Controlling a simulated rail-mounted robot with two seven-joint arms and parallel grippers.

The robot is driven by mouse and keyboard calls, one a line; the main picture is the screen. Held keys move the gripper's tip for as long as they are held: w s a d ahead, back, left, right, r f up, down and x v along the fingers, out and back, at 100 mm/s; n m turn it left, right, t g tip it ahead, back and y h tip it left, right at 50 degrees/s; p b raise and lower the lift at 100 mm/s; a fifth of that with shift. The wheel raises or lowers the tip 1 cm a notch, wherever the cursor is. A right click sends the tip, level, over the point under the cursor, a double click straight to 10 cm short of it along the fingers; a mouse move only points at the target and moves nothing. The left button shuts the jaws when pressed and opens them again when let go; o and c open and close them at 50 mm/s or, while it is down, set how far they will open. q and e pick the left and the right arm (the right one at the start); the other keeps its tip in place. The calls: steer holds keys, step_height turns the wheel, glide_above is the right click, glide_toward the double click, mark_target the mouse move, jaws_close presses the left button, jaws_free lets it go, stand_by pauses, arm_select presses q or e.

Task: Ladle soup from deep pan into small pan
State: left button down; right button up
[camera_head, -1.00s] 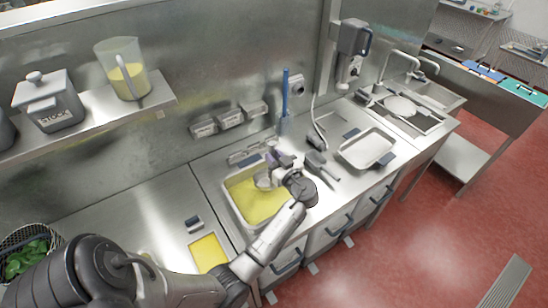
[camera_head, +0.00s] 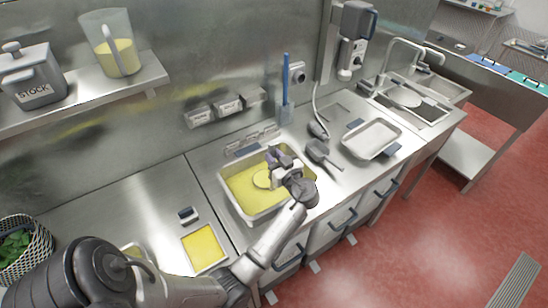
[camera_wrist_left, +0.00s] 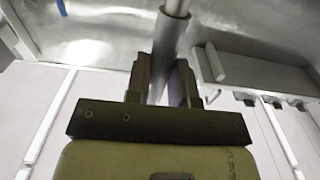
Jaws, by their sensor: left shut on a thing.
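The deep pan (camera_head: 231,199) is a steel rectangular pan of yellow soup (camera_head: 245,195) in the middle of the counter. A round ladle bowl (camera_head: 262,180) holding yellow soup shows over the pan; I cannot tell whether it touches the surface. My left gripper (camera_head: 279,171) is above the pan's right part. In the left wrist view its two fingers (camera_wrist_left: 168,82) are shut on the ladle's metal handle (camera_wrist_left: 171,32). A small pan (camera_head: 222,261) with yellow soup lies left of the deep pan, near the front edge. My right gripper is not in view.
A dark-handled utensil (camera_head: 319,151) and an empty shallow tray (camera_head: 371,139) lie to the right. A small dark-and-white block (camera_head: 188,215) sits behind the small pan. A wall shelf (camera_head: 110,92) holds a stock pot and a jug. The left counter is largely clear.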

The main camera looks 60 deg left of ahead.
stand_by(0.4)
arm_select(q)
step_height(320, 180, up, 14)
steer(key=p, duration=0.5)
steer(key=shift+f, duration=0.25)
steer(key=shift+d, duration=0.1)
stand_by(0.4)
